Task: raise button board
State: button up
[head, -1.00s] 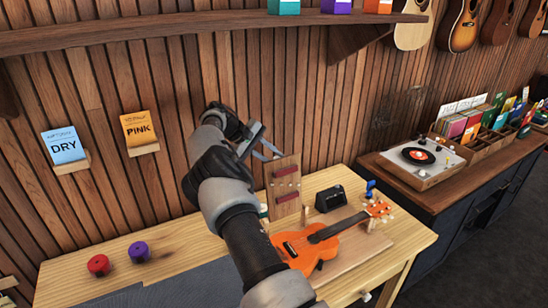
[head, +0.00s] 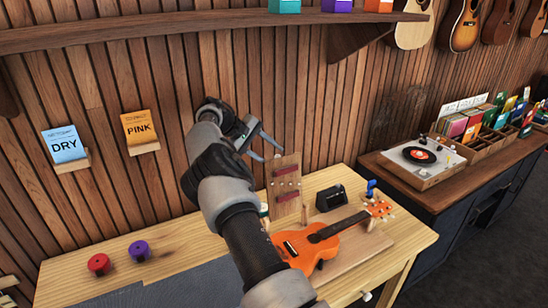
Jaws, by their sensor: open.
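The button board (head: 284,188) is an upright wooden panel with two dark red strips and small light knobs across it. It stands at the back of the light wooden table, near the wall. My gripper (head: 270,147) is open and empty, above and slightly left of the board's top edge. Its two fingers point down and to the right, and I cannot tell whether they touch the board. My arm hides part of the table to the left of the board.
An orange ukulele (head: 328,237) lies in front of the board. A small black box (head: 331,198) stands right of the board. Red (head: 99,264) and purple (head: 139,251) spools sit at the left of the table. A shelf (head: 190,30) runs above my arm.

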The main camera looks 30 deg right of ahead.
jog(key=shift+v, duration=2.8)
jog(key=shift+r, duration=0.1)
